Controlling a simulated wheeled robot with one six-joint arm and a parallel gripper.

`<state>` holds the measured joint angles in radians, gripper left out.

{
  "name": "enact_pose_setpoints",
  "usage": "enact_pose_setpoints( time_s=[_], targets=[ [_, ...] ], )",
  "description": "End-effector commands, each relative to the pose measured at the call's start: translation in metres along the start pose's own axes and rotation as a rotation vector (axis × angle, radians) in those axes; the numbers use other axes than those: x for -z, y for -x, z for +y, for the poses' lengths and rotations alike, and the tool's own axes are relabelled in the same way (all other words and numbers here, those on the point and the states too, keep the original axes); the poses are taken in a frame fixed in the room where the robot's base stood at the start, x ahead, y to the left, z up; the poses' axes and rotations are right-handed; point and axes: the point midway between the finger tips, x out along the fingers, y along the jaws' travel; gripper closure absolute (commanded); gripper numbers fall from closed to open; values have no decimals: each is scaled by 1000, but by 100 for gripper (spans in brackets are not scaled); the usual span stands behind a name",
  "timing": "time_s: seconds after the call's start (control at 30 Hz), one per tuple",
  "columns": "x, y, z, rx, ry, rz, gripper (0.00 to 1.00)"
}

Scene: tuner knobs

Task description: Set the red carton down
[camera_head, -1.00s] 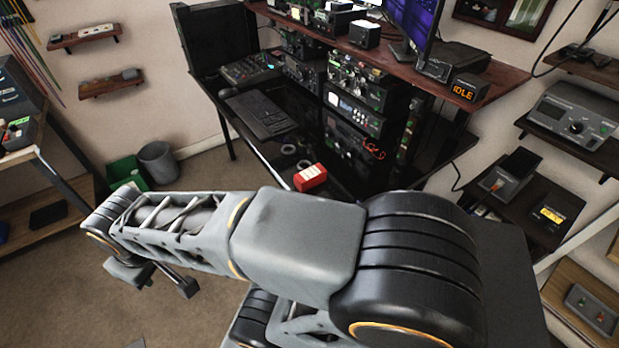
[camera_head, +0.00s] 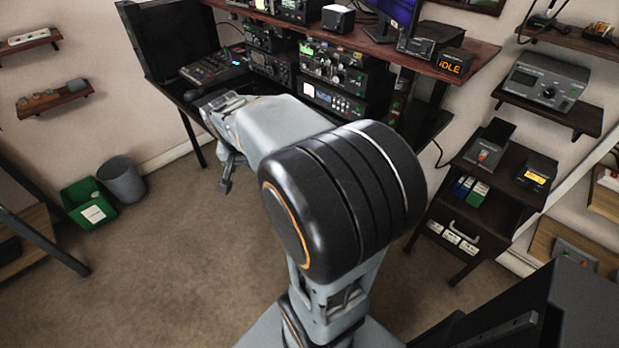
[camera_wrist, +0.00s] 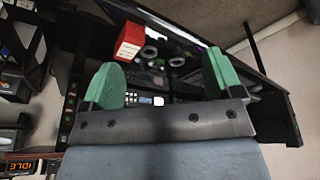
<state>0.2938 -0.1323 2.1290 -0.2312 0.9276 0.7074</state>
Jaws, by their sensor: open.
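In the head view my arm covers the part of the desk where the carton was seen earlier, so the carton is hidden there. The fingers cannot be made out in that view.
Radio units (camera_head: 325,68) and a mixer (camera_head: 212,68) stand on the desk under a wooden shelf (camera_head: 480,52). Pale rings (camera_wrist: 150,54) lie near the carton. A green bin (camera_head: 88,203) and a grey bin (camera_head: 121,180) stand at left. The carpet (camera_head: 165,260) between is clear.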

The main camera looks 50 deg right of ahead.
Motion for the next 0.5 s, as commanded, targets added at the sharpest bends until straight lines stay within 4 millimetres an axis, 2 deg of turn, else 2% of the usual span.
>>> enact_pose_setpoints(
  time_s=[0.03, 0.1, 0.2, 0.33, 0.5],
  targets=[
    [21, -26, 11, -45, -122, 2, 15],
    [48, -47, 26, -97, -286, 18, 15],
    [78, -73, 49, -158, -478, 42, 15],
    [101, -96, 72, -208, -640, 69, 15],
    [112, -125, 89, -233, -720, 82, 15]
  ],
)
